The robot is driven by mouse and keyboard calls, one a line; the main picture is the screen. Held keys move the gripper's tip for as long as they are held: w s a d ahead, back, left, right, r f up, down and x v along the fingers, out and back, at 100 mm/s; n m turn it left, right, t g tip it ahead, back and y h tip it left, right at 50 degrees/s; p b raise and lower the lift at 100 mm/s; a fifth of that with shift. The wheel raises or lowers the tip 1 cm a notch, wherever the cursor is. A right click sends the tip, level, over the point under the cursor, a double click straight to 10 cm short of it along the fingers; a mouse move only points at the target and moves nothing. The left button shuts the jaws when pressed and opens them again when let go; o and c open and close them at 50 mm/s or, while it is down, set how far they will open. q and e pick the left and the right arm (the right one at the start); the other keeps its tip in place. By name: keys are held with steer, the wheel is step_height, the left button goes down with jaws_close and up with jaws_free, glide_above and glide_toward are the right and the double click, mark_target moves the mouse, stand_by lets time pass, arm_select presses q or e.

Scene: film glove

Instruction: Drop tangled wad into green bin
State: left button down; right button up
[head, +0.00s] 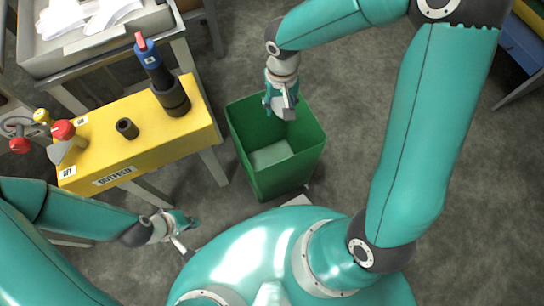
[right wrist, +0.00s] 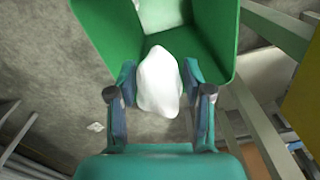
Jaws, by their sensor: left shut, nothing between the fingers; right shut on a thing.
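The green bin (head: 278,172) stands open on the floor in the middle of the head view. My right gripper (head: 284,104) is over the far part of its opening, pointing down. In the right wrist view my right gripper (right wrist: 160,92) is shut on a white wad (right wrist: 158,80), which sits between the two fingers. The bin's green wall (right wrist: 215,35) shows beyond the wad. The wad is mostly hidden by the gripper in the head view. My left gripper (head: 186,233) is shut and empty, low at the left, apart from the bin.
A yellow box (head: 140,140) on a stand is left of the bin, with a blue-and-black plug-like part (head: 158,72) and a red-knobbed lever (head: 63,132). A grey tray (head: 95,45) with white sheets is at the back left. Floor right of the bin is clear.

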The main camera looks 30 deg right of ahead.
step_height(320, 180, down, 6)
steer(key=b, duration=0.3)
steer(key=shift+r+b, duration=0.25)
steer(key=shift+b, duration=0.15)
steer(key=o, duration=0.8)
step_height(320, 180, up, 12)
steer(key=shift+f, duration=0.1)
